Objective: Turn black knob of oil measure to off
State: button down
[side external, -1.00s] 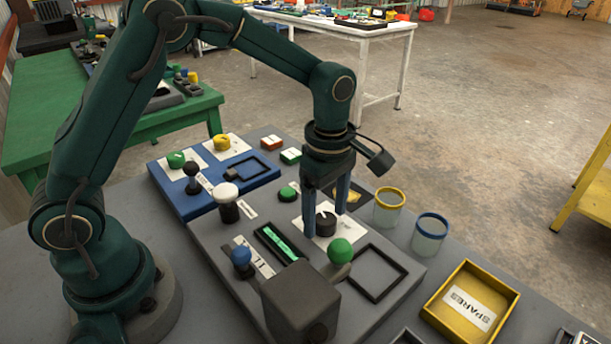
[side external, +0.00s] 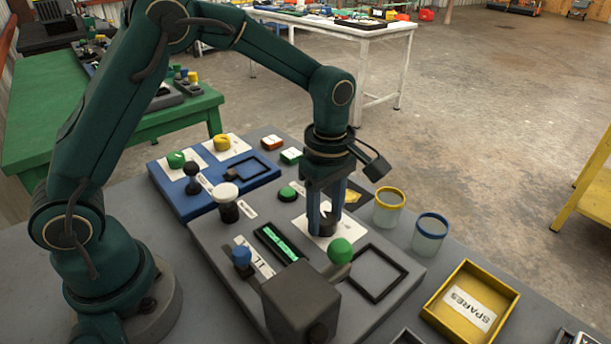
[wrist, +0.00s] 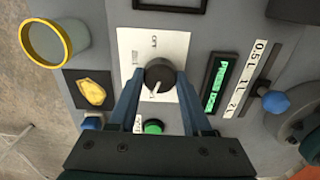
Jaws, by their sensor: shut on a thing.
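The black knob (wrist: 159,74) sits on a white label plate (wrist: 176,47) on the grey panel. In the wrist view OFF is printed at the plate's top, with more marks left and below. A white line on the knob points down and slightly left in that view, away from OFF. My gripper (wrist: 159,82) points down with a blue finger on either side of the knob, shut on it. In the side view my gripper (side external: 325,228) hides most of the knob. A lit green display (wrist: 208,88) is beside it.
A green-ball lever (side external: 341,250), a blue-ball slider (side external: 242,256), a white-topped post (side external: 226,193) and a green button (wrist: 153,127) stand near the knob. Yellow-rimmed (side external: 389,207) and blue-rimmed (side external: 430,237) jars and a yellow SPARES tray (side external: 439,314) lie right of the panel.

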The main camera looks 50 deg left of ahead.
jog(key=m, duration=0.6)
jog(key=shift+m, duration=0.4)
jog(key=m, duration=0.3)
jog(key=shift+m, duration=0.4)
jog(key=m, duration=0.3)
jog(key=shift+m, duration=0.3)
jog(key=m, duration=0.3)
jog(key=shift+m, duration=0.3)
jog(key=m, duration=0.3)
jog(key=shift+m, duration=0.3)
jog(key=m, duration=0.3)
jog(key=shift+m, duration=2.1)
